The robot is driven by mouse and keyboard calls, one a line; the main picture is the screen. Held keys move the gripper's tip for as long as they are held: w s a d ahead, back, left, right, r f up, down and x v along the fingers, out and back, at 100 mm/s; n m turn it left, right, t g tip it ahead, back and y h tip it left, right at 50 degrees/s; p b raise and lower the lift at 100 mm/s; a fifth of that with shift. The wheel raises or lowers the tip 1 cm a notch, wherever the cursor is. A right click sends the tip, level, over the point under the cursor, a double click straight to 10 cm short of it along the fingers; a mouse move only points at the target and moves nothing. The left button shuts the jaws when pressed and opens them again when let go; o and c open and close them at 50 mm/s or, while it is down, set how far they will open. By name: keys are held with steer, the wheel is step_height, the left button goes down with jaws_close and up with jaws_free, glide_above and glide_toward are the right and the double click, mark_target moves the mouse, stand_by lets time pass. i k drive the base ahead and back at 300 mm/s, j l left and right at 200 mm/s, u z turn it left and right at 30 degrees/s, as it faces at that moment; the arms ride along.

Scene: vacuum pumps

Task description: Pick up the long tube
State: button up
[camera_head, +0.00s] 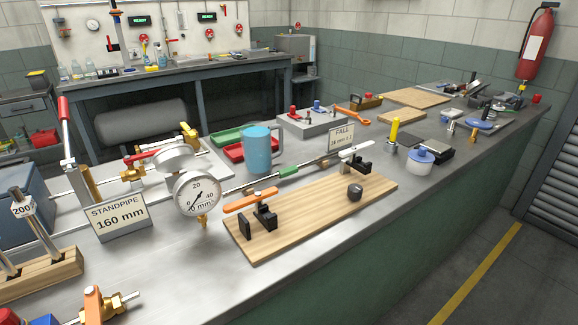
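A long thin grey tube or rod (240,186) lies slanting across the metal bench, behind a wooden board. It runs from beside the pressure gauge (197,193) up toward the sign marked FALL (341,138). A green sleeve (289,171) sits along it. I cannot tell for sure that this is the long tube, as parts of it are hidden by the gauge and other items. The wooden board (310,215) carries black holders at both ends, an orange bar (250,200) and a dark knob (355,192). My gripper is not in view.
A blue mug (257,150) stands behind the tube, near red and green trays (228,135). A STANDPIPE sign (117,215), brass valves and a red-handled pump (65,110) crowd the left. The bench's front strip (290,275) is clear.

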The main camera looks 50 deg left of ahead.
mark_target(284, 172)
steer(key=i+u, duration=0.3)
steer(key=u, duration=0.15)
steer(key=i+l+u, duration=0.2)
steer(key=u, duration=0.25)
steer(key=i+l+u, duration=0.1)
steer(key=u, duration=0.4)
steer(key=i+l+u, duration=0.15)
steer(key=u, duration=0.35)
steer(key=i+l+u, duration=0.2)
steer(key=u, duration=0.3)
steer(key=l+u, duration=0.25)
steer(key=u, duration=0.2)
steer(key=i+l+u, duration=0.1)
steer(key=u, duration=0.2)
steer(key=i+l+u, duration=0.1)
steer(key=l+u, duration=0.2)
